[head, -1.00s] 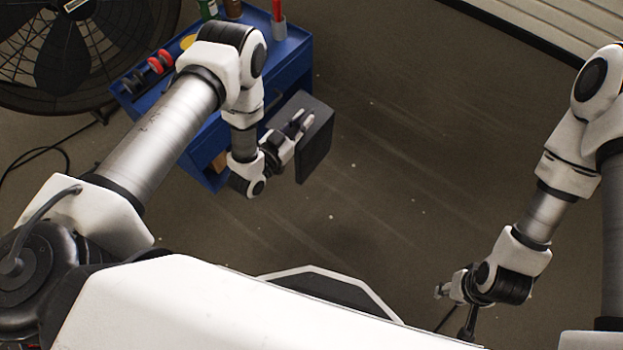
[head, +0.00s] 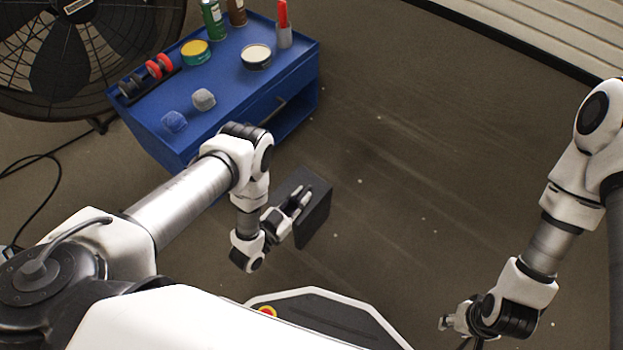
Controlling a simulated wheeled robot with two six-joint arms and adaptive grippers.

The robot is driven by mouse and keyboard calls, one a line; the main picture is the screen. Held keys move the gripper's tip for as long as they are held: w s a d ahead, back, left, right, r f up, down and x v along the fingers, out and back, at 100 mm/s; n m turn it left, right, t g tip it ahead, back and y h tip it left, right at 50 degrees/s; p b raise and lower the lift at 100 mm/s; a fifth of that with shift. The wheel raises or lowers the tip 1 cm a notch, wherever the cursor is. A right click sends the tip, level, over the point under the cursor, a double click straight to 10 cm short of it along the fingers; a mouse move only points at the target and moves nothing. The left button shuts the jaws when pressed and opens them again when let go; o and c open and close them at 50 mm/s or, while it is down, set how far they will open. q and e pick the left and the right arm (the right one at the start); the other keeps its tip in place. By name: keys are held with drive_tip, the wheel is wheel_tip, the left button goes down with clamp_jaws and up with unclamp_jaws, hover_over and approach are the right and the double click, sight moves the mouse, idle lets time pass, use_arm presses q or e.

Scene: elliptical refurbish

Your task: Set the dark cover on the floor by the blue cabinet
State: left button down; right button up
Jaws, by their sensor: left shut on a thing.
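The dark cover (head: 314,217) is a flat dark grey slab in the head view, right of the blue cabinet's near end. My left gripper (head: 298,203) is shut on the cover and holds it tilted. I cannot tell whether its lower edge touches the floor (head: 420,170). The blue cabinet (head: 225,100) stands at the upper left, its drawer side facing the open floor. My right gripper (head: 446,322) is at the lower right, away from the cover. Its fingers are small and partly hidden, so their opening is unclear.
On the cabinet top are a yellow-lidded tin (head: 196,50), an open tin (head: 256,56), bottles, a red-handled tool (head: 283,20) and two crumpled cloths. A large black fan (head: 85,45) stands left, with a cable on the floor. The floor right of the cabinet is clear.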

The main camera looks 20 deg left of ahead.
use_arm(q)
drive_tip(key=w+b, duration=0.2)
drive_tip(key=b, duration=0.1)
drive_tip(key=shift+a+f, duration=0.1)
drive_tip(key=shift+f, duration=0.2)
drive_tip(key=w+a+f+b, duration=0.1)
drive_tip(key=w+f+b, duration=0.3)
drive_tip(key=w, duration=0.6)
drive_tip(key=b, duration=0.2)
drive_tip(key=shift+w+b, duration=0.3)
use_arm(e)
wheel_tip(320, 180, down, 11)
use_arm(q)
drive_tip(key=c, duration=1.5)
unclamp_jaws()
drive_tip(key=shift+f, duration=0.1)
drive_tip(key=o, duration=0.4)
drive_tip(key=shift+c, duration=0.2)
use_arm(e)
drive_tip(key=shift+r, duration=0.1)
